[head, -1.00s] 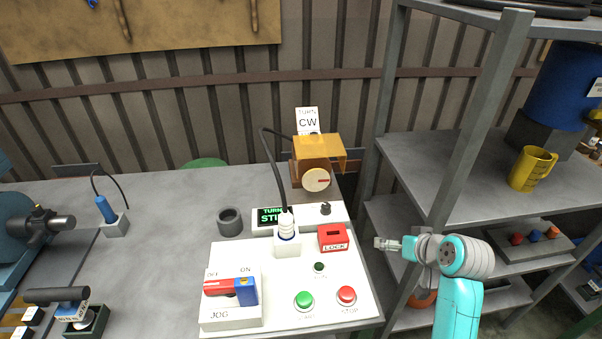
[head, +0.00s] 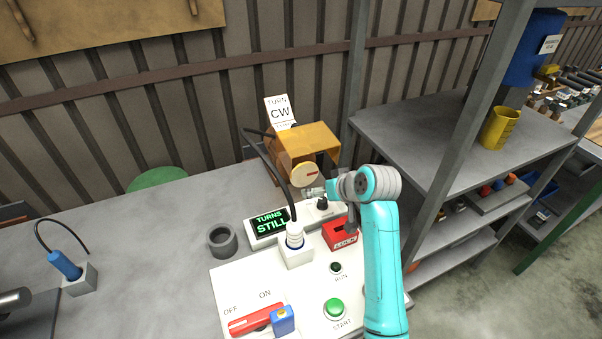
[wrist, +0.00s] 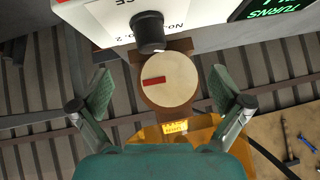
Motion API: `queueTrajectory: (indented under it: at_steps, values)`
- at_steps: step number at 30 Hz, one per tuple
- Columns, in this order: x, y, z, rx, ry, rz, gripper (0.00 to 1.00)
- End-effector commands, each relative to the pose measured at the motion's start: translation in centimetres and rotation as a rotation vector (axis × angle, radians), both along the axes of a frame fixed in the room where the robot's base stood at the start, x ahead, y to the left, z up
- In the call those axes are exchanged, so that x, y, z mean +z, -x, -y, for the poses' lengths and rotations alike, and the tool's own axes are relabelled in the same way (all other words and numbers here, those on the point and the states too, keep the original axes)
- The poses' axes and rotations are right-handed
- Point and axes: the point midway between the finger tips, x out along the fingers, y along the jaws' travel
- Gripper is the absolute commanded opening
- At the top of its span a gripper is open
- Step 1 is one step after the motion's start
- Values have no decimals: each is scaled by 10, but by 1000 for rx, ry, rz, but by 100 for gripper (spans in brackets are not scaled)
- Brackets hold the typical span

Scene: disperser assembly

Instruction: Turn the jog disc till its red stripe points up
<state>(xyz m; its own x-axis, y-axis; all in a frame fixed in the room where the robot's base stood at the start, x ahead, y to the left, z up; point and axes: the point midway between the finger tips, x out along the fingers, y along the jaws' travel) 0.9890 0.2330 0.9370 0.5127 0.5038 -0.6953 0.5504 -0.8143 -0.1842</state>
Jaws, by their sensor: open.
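The jog disc (head: 302,176) is a cream round face on a brown block under an orange hood (head: 308,141). Its red stripe (head: 312,173) points to the right in the head view, tilted slightly up. In the wrist view, which is turned over, the disc (wrist: 178,92) shows its stripe (wrist: 154,80) on the left. My gripper (head: 314,193) is at the disc's lower right in the head view. In the wrist view its open fingers (wrist: 161,90) stand on either side of the disc, with gaps on both sides. Nothing is held.
A sign (head: 280,110) above the hood reads TURN CW. A display (head: 271,223) reads TURNS STILL. A black knob (wrist: 150,32) sits close to the disc. A cable, white plug (head: 294,236) and red LOCK block (head: 340,234) are near my arm. A shelf (head: 440,135) stands right.

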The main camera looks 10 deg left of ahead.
Motion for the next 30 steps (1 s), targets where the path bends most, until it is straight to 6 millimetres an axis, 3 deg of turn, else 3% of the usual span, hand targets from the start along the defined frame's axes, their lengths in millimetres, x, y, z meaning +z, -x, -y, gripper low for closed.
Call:
queueTrajectory:
  at_steps: [9,15,29,30]
  values:
    - [1,-43,-42,1,1,0,100]
    - [1,-60,-59,0,0,0,100]
    - [-8,-66,-64,-1,1,0,100]
    - [-8,-65,-64,-1,1,0,90]
